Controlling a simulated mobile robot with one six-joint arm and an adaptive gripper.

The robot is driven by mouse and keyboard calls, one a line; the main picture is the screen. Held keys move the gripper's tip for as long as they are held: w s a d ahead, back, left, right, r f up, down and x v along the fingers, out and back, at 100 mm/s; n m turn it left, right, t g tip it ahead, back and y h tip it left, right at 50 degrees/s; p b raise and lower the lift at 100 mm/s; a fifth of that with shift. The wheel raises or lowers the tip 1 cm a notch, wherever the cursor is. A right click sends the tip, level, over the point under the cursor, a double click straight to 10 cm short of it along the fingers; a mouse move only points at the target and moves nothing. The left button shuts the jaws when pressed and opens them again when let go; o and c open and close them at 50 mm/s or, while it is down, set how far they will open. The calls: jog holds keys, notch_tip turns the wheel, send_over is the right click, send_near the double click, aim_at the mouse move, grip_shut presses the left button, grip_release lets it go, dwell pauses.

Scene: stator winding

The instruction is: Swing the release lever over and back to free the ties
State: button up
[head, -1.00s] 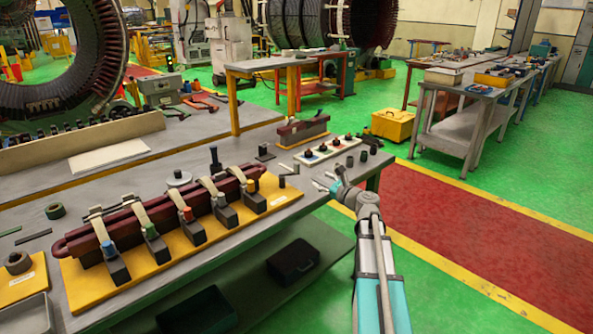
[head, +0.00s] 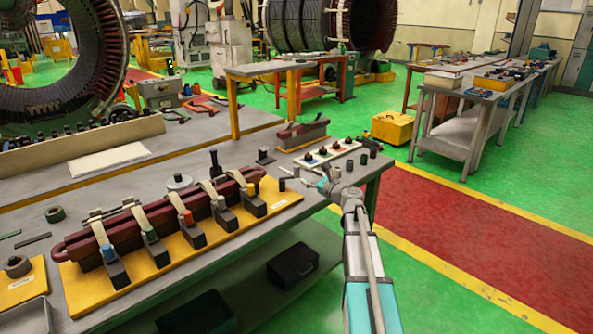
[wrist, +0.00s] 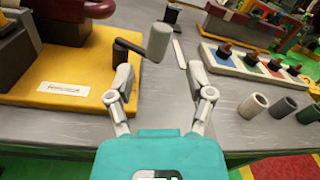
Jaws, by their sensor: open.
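The release lever is a dark crank with an upright grey knob (wrist: 160,42), seen in the wrist view at the right end of the yellow base board (wrist: 75,72). My gripper (wrist: 158,92) is open, with its fingers spread either side of the space just short of the knob. The fingers appear apart from the lever. In the head view my gripper (head: 290,179) is at the board's right end and hides the lever's detail. A dark red coil bar (head: 78,241) lies along the board (head: 92,291), with several cream ties (head: 178,202) around it at black clamp blocks.
A white strip with coloured squares and dark knobs (head: 328,153) lies behind my gripper. Several small cylinders (wrist: 252,106) stand to the right in the wrist view. An upright black lever-like post (head: 214,161) stands behind the coil bar.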

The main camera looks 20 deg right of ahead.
aim_at(297, 172)
jog(key=x, duration=0.8)
jog(key=shift+s, duration=0.1)
grip_shut()
